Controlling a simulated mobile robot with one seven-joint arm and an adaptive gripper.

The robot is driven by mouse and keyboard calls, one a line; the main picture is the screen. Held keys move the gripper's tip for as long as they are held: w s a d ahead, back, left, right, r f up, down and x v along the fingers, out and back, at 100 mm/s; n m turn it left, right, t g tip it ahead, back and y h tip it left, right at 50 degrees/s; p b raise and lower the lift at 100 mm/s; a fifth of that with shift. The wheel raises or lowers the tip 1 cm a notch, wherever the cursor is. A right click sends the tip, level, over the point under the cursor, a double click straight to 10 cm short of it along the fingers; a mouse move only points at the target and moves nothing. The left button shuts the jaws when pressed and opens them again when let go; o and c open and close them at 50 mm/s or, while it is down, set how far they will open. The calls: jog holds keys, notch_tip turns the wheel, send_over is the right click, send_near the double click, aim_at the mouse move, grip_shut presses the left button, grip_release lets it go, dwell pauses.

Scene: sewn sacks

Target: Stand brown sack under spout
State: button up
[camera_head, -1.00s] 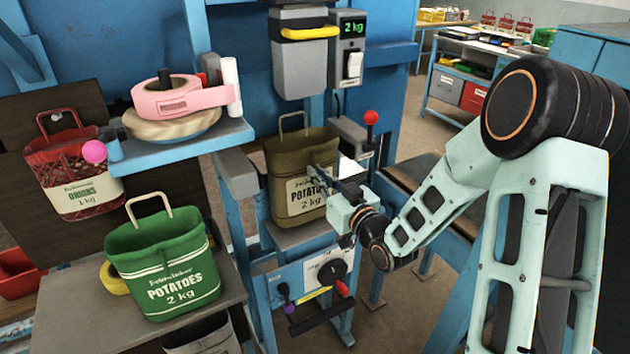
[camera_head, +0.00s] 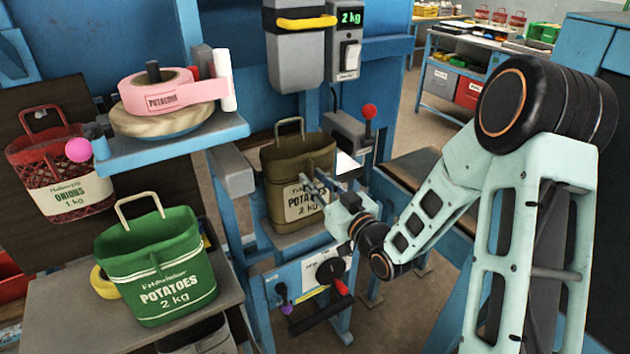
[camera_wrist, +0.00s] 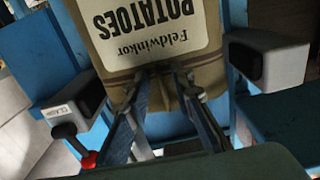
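The brown sack (camera_head: 268,172), labelled potatoes 2 kg, stands upright on a small ledge (camera_head: 296,238) below the grey spout (camera_head: 297,66) with its yellow bar (camera_head: 306,22). Its handle stands up, and a gap shows between handle and spout. My gripper (camera_head: 312,186) is at the sack's front, beside the label. In the wrist view the sack (camera_wrist: 160,83) appears upside down, and my gripper's two fingers (camera_wrist: 163,78) are apart, with sack cloth visible between their tips. I cannot tell whether the tips touch the cloth. The sack's back is hidden.
A green potato sack (camera_head: 160,262) stands on the left bench (camera_head: 60,325). A blue shelf (camera_head: 180,148) holds a pink tape roll (camera_head: 155,92). A red-knobbed lever (camera_head: 369,112) is right of the sack, and a dark handle panel (camera_head: 325,275) is below.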

jog(key=shift+r+p, duration=0.25)
jog(key=shift+p, duration=0.1)
jog(key=p+v, duration=0.7)
jog(key=v, duration=0.5)
jog(key=shift+w+f, duration=0.1)
jog(key=shift+f, duration=0.05)
dwell(0.4)
